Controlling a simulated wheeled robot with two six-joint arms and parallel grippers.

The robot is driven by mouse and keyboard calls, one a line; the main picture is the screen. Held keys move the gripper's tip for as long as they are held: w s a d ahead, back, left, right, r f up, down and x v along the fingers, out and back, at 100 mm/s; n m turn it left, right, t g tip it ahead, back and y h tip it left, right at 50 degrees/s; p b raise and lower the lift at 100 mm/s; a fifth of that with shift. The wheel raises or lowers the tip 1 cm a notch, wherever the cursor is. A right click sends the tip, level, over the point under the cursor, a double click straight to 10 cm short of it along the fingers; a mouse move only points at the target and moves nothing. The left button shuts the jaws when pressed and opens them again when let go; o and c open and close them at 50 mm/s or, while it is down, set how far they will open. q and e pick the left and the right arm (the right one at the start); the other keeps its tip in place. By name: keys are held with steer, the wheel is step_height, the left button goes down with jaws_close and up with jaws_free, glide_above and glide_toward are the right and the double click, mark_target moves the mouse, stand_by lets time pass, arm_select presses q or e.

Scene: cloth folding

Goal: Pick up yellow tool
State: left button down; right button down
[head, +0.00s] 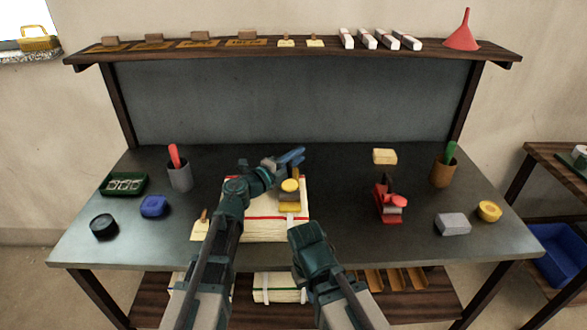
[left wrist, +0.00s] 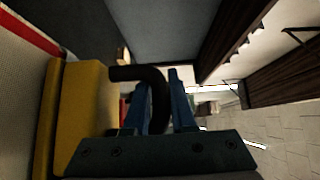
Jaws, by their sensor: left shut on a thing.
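The yellow tool (head: 289,187) has a yellow body and stands on a pale stack with red edging (head: 265,236) in the middle of the table. In the left wrist view its yellow block (left wrist: 85,115) fills the left side, and a dark curved handle (left wrist: 150,85) comes out of it. My left gripper (head: 292,157) has blue fingers, also seen in the left wrist view (left wrist: 165,105). They are shut on the dark handle. My right arm shows at the table's front, but its fingers are not seen.
A grey cup (head: 180,177), green tray (head: 124,185), blue item (head: 153,206) and black round item (head: 103,227) stand left. A red device (head: 389,205), brown cup (head: 443,172), grey block (head: 453,224) and yellow round item (head: 489,211) stand right. A shelf (head: 290,50) spans the back.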

arm_select(q)
steer(key=shift+r, duration=0.2)
step_height(320, 180, up, 10)
steer(key=p, duration=1)
steer(key=shift+f, duration=0.2)
